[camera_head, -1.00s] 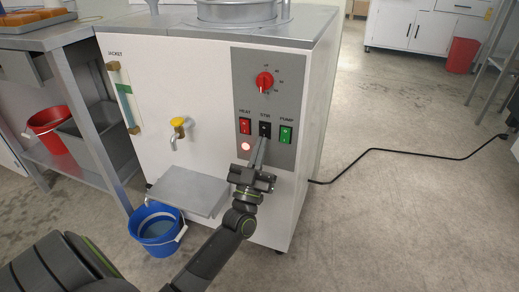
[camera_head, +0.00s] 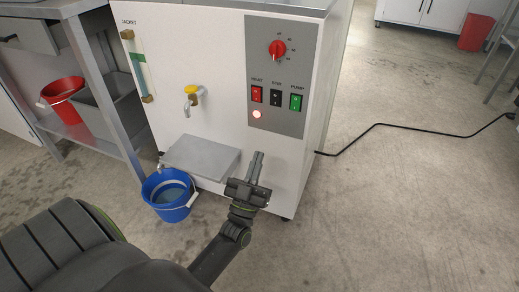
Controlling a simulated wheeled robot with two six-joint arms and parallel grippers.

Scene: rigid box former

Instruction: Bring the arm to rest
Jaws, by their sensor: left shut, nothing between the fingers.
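My left gripper (camera_head: 256,167) is shut and empty. It is in front of the lower front face of the white machine (camera_head: 225,75), below the control panel and right of the grey shelf. The grey control panel (camera_head: 288,124) carries a red knob (camera_head: 277,49), a red HEAT switch (camera_head: 256,94), a black STIR switch (camera_head: 276,97) and a green PUMP switch (camera_head: 296,101). My right gripper is not in view.
A grey shelf (camera_head: 200,157) juts from the machine under a yellow-handled tap (camera_head: 192,92). A blue bucket (camera_head: 170,195) stands on the floor below. A red bucket (camera_head: 63,97) sits on the table's lower shelf. A black cable (camera_head: 400,126) crosses the open floor at right.

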